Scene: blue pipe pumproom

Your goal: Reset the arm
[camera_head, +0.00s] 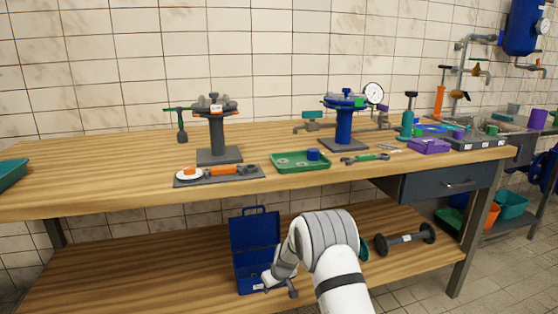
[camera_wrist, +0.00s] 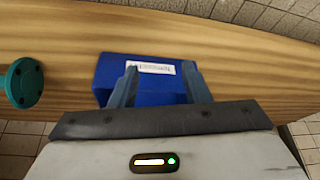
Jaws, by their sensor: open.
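My gripper (camera_wrist: 160,72) is open. In the wrist view its two dark fingers stand apart in front of a blue toolbox (camera_wrist: 148,62) with a white label, and nothing is clearly gripped. In the head view my white arm reaches down to the lower shelf, and my gripper (camera_head: 280,284) is low at the front of the blue toolbox (camera_head: 254,236). The toolbox's tall blue panel stands upright with a handle on top. My arm hides part of the toolbox's right side. I cannot tell whether the fingers touch it.
A teal flange (camera_wrist: 22,82) lies left of the toolbox in the wrist view. A black dumbbell-shaped part (camera_head: 405,239) lies right on the lower shelf (camera_head: 140,268). The wooden bench top (camera_head: 100,178) above carries a green tray (camera_head: 290,166), valve stands and tools. A drawer (camera_head: 449,183) hangs at right.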

